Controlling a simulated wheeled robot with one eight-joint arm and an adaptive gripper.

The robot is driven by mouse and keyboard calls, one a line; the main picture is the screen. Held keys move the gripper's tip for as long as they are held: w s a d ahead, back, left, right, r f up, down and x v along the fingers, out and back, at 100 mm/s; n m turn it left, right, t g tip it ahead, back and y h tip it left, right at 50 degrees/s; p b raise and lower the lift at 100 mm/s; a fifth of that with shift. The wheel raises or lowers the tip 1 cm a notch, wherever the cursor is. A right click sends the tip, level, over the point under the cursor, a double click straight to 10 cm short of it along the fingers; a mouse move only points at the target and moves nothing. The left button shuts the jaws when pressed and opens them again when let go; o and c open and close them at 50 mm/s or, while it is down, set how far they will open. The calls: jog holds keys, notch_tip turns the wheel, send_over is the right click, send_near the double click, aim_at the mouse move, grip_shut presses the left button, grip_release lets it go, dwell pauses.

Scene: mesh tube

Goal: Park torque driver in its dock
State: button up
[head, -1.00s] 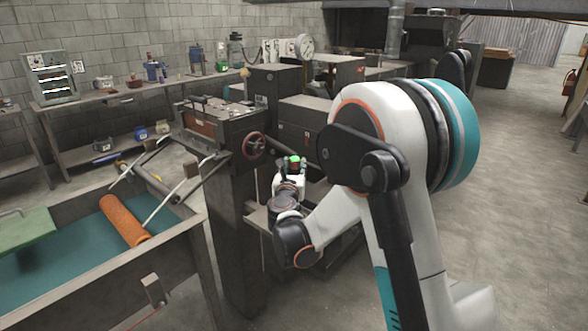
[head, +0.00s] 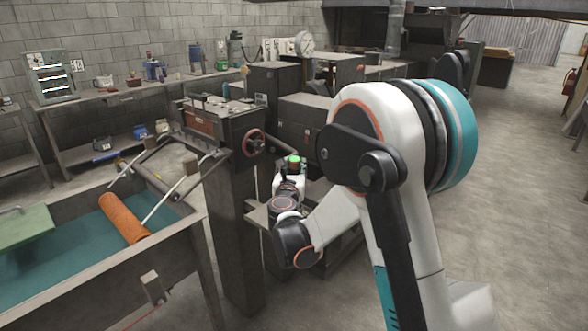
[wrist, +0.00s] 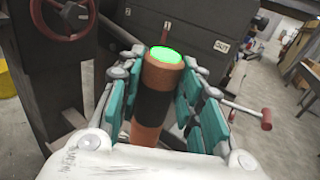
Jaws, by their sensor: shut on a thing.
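An orange-brown cylinder with a black band and a glowing green top, which I take to be the torque driver (wrist: 153,98), stands between my finger pads in the wrist view. My gripper (wrist: 162,92) is shut on it, with teal pads on both sides. In the head view the driver's green top (head: 294,160) shows just above my gripper (head: 289,182), beside the dark machine. The driver's lower end is hidden by my gripper's white body in the wrist view. I cannot make out the dock in either view.
A dark machine with a red handwheel (head: 254,143) stands close to my gripper; the handwheel (wrist: 64,14) is also in the wrist view. A red-knobbed bar (wrist: 266,119) lies right of my fingers. A trough with an orange roller (head: 124,218) is at left. Open floor lies at right.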

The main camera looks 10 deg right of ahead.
jog(key=shift+f+b, duration=1.15)
jog(key=shift+f, duration=0.95)
dwell(2.1)
jog(key=shift+f, duration=1.15)
dwell(1.1)
jog(key=o, duration=1.2)
jog(key=shift+o, duration=0.2)
jog(key=shift+s, duration=0.1)
